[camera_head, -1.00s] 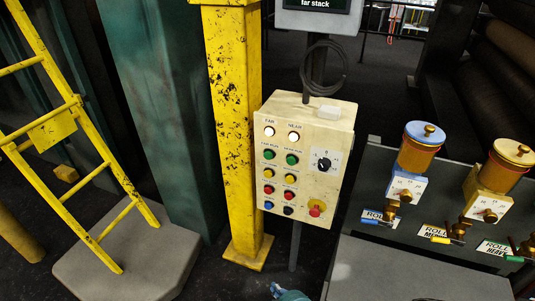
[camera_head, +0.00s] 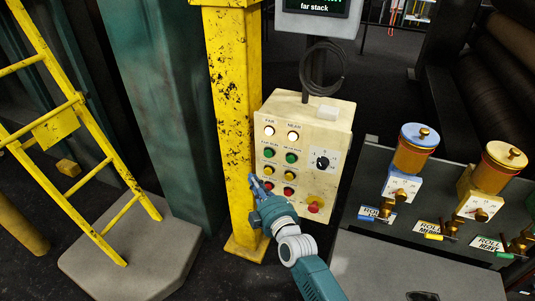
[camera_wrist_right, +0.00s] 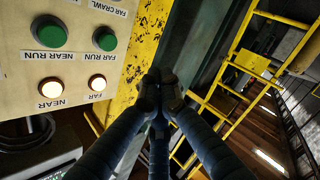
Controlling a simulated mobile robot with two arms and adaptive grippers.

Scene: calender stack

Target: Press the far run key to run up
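The far run key is a green round button (camera_head: 269,153) at the left of the cream control panel (camera_head: 324,185), under the lit FAR lamp (camera_head: 269,131). In the right wrist view the FAR RUN key (camera_wrist_right: 104,38) appears upside down beside the green NEAR RUN key (camera_wrist_right: 52,33). My right gripper (camera_head: 254,179) is at the panel's left edge, lower than the far run key in the head view. Its fingertips (camera_wrist_right: 160,77) meet, shut and empty, to the side of the key and apart from it. The gripper hides some lower left buttons. My left gripper is not in view.
A yellow post (camera_head: 230,110) stands close to the panel's left side. A yellow ladder (camera_head: 85,150) is farther left. The panel also has a black knob (camera_head: 322,162) and a red button (camera_head: 314,207). A "far stack" display (camera_head: 320,8) hangs above.

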